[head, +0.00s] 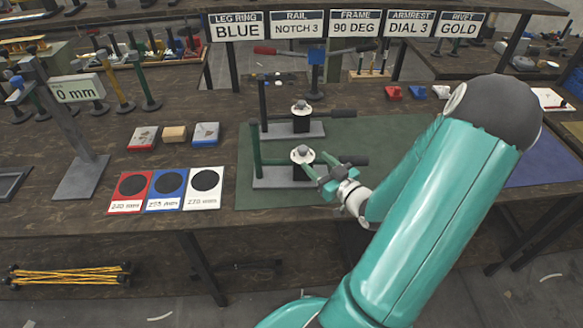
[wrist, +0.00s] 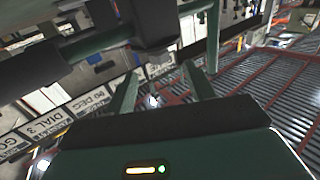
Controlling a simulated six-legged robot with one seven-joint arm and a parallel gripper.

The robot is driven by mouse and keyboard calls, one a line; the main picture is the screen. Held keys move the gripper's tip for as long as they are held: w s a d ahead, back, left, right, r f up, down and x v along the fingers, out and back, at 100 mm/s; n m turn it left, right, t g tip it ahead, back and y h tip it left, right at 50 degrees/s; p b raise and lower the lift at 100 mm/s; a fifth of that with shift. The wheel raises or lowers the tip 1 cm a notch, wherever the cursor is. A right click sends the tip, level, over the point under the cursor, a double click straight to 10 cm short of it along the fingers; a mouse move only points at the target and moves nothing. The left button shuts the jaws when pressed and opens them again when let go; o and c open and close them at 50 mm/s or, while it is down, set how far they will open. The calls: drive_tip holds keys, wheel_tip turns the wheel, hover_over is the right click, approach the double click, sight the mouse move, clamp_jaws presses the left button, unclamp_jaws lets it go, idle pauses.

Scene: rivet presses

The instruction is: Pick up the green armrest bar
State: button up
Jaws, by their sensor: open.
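A green upright bar (head: 256,150) stands at the left end of the front press (head: 290,178) on the green mat. A dark handle (head: 354,160) sticks out to the right of that press. A green bar with a dark sleeve (wrist: 95,43) crosses the upper left of the wrist view and meets a dark block (wrist: 148,22). I cannot tell for sure which part is the armrest bar. My gripper (head: 319,165) is at the front press, close to its round white-rimmed top. Its fingers (wrist: 160,82) are spread, with nothing held between them in the wrist view.
A second press (head: 294,130) stands just behind, with a dark handle. Red, blue and white cards (head: 164,190) lie left of the mat (head: 345,140). Several coloured bars stand in a rack at the back left. Label signs (head: 298,27) line the back.

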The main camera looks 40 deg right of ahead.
sight(306, 153)
drive_tip(key=w, duration=0.7)
drive_tip(key=shift+w+d, duration=0.2)
drive_tip(key=shift+d, duration=0.05)
clamp_jaws()
